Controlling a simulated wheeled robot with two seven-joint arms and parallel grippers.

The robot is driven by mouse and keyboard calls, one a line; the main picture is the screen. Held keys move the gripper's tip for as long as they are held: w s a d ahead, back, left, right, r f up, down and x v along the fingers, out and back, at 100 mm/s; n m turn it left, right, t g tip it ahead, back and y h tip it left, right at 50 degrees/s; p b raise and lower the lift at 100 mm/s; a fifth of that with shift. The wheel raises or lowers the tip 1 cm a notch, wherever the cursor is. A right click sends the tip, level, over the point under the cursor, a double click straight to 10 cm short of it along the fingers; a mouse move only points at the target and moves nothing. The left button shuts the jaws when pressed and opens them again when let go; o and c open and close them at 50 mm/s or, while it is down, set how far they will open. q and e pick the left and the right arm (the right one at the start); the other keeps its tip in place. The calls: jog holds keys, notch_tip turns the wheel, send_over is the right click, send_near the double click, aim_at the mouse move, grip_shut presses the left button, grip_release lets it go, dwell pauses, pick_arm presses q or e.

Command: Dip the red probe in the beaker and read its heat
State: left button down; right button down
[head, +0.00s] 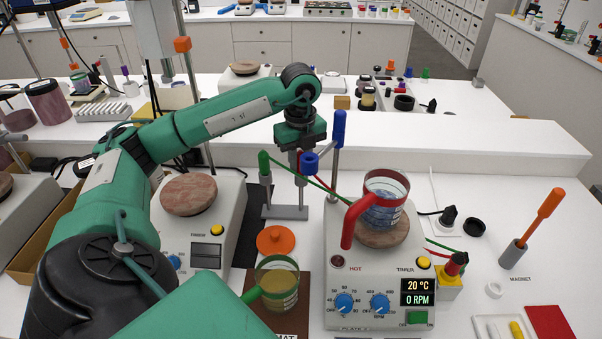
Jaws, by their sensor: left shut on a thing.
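My left gripper (300,154) points down over a small grey stand (285,212) behind the hotplate. It is shut on what appears to be the red probe, whose body is mostly hidden by the fingers. A red cable (323,184) runs from there toward the hotplate. A beaker (384,208) with a red rim, a red handle and blue contents stands on the round top of the hotplate (380,290), right of my gripper. The hotplate display (417,292) reads 20 °C and 0 RPM. My right gripper is not in view.
A green-handled piece (264,165) and a blue-topped upright (338,128) flank my gripper. A green-handled beaker (277,285) stands on a brown mat in front. A second hotplate (206,230) is at left. A yellow block (450,280) with a red-and-black top is at right.

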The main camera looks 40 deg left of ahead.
pick_arm(q)
jog(key=shift+r+p, duration=0.4)
jog(key=shift+r, duration=0.25)
